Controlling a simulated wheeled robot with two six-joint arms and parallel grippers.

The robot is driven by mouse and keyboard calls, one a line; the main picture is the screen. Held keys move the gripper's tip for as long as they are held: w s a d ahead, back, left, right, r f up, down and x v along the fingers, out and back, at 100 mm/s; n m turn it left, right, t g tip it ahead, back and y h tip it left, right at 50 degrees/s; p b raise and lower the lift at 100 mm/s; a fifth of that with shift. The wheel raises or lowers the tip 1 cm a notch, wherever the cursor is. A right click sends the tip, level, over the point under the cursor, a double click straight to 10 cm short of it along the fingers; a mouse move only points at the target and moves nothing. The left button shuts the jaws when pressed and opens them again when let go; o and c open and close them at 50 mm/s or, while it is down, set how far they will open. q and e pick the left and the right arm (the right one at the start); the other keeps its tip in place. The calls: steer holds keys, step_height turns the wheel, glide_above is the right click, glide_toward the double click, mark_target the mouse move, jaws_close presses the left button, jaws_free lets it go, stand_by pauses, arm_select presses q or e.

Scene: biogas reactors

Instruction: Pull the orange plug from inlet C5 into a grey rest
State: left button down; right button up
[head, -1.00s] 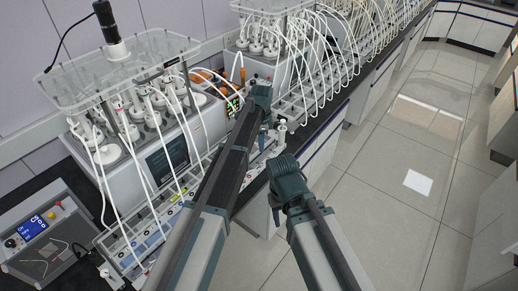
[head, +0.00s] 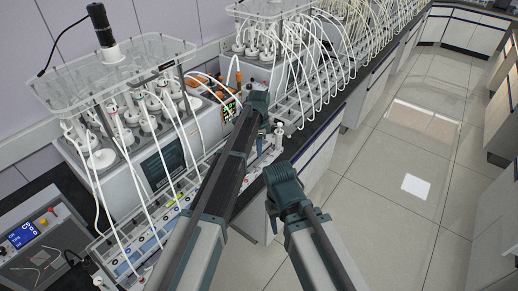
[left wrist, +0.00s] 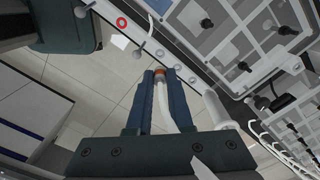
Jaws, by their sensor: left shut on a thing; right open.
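My left gripper (head: 262,138) reaches over the bench edge beside the front rail of the reactor unit. In the left wrist view its two fingers (left wrist: 161,85) are closed around a white tube (left wrist: 164,108) with an orange plug end (left wrist: 159,68) at the fingertips. Whether the plug's tip is inside an inlet is not clear. Round grey-white sockets (left wrist: 178,67) line the rail just beyond the fingertips; inlet labels are unreadable, and I cannot tell which is C5 or a grey rest. My right gripper (head: 274,214) is open and empty, lower, over the floor beside the bench.
A reactor unit (head: 150,150) with many white tubes stands left of my left arm. A white upright cylinder (left wrist: 219,108) stands close to the left gripper. A control box (head: 40,240) lies at lower left. The floor (head: 400,190) on the right is clear.

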arm_select(q)
steer(key=shift+f+b, duration=2.7)
steer(key=shift+f, duration=0.2)
steer(key=shift+f+b, duration=1.1)
stand_by(0.5)
stand_by(0.3)
steer(key=c, duration=0.7)
jaws_free()
steer(key=shift+c, duration=0.2)
steer(key=shift+r, duration=0.15)
step_height(320, 180, up, 14)
steer(key=p, duration=1.4)
steer(key=shift+f, duration=0.2)
